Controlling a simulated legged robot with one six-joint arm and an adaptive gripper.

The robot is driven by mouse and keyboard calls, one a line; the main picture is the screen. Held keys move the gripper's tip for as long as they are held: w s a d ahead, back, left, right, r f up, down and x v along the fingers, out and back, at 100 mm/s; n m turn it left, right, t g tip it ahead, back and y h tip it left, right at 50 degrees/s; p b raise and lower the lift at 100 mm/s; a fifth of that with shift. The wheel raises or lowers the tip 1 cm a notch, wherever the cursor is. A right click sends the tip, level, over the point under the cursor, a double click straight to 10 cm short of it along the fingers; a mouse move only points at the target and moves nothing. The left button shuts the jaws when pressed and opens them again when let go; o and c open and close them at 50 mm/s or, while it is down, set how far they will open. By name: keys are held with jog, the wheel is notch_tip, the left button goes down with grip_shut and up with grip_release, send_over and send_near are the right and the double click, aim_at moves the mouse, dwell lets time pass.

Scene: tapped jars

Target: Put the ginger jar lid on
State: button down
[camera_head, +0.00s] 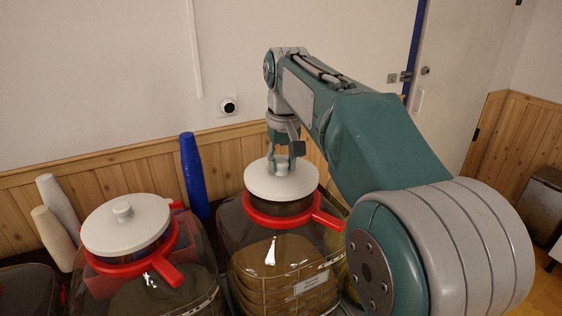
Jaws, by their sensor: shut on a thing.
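My gripper (283,162) is shut on the knob of a white round lid (259,184) above the right jar. That jar (270,262) is large and clear, with a red collar (285,219) and a small label whose text I cannot read. The lid looks level and covers the jar's mouth from this view. I cannot tell whether it rests on the rim or is held just above it. My fingers partly hide the knob.
A second jar (150,298) with a red collar stands at left, its white lid (126,222) on. A blue cup stack (194,175) stands between the jars at the back. Pale cup stacks (52,236) stand at far left. The wall (100,95) is close behind.

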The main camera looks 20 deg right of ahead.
jog(key=shift+f, duration=0.9)
dwell(0.7)
jog(key=shift+c, duration=1.3)
grip_release()
jog(key=r, duration=0.8)
jog(key=s+r, duration=0.1)
jog(key=r, duration=0.2)
jog(key=shift+d+r, duration=0.1)
jog(key=shift+r, duration=0.3)
